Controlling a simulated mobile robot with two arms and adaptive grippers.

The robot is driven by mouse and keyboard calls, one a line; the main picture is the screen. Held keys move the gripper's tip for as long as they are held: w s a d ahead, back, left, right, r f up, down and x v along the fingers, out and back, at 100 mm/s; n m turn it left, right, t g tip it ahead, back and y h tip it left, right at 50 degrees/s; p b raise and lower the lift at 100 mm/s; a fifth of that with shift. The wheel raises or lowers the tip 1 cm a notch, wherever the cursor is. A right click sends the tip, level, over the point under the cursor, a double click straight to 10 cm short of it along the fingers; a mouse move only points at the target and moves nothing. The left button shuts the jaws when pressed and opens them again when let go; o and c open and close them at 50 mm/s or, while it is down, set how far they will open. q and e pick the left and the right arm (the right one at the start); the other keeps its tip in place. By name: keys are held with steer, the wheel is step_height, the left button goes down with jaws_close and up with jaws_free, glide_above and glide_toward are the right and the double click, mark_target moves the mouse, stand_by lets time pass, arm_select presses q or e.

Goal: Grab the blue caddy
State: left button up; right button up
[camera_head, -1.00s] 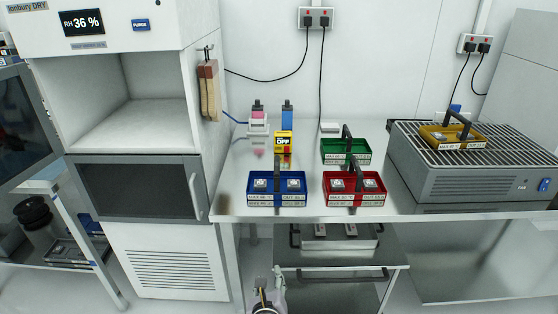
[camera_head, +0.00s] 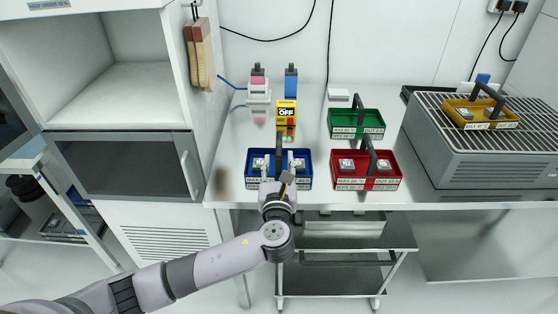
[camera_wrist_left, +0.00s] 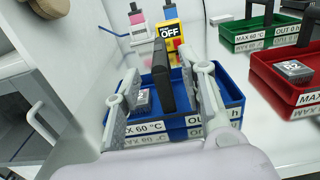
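The blue caddy (camera_head: 308,157) stands near the front edge of the bench, left of the red caddy. It also shows in the left wrist view (camera_wrist_left: 233,92), with a dark upright handle (camera_wrist_left: 162,76) and a small grey block inside at the left. My left gripper (camera_head: 281,166) is over the caddy's front and hides part of it. In the left wrist view its fingers are open, one on each side of the handle, with visible gaps. My right gripper is not in view.
The red caddy (camera_head: 393,170) stands close on the right and the green caddy (camera_head: 376,125) behind it. A yellow OFF-labelled device (camera_head: 287,108) stands behind the blue caddy. A yellow caddy (camera_head: 510,119) sits on the grilled grey unit (camera_head: 470,160). A cabinet (camera_head: 130,165) borders the left.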

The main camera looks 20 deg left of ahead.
mark_target(279, 146)
arm_select(q)
steer(key=shift+p+x, duration=0.3)
steer(key=shift+x, duration=3.5)
steer(key=shift+f, duration=0.2)
steer(key=shift+c, duration=0.2)
jaws_close()
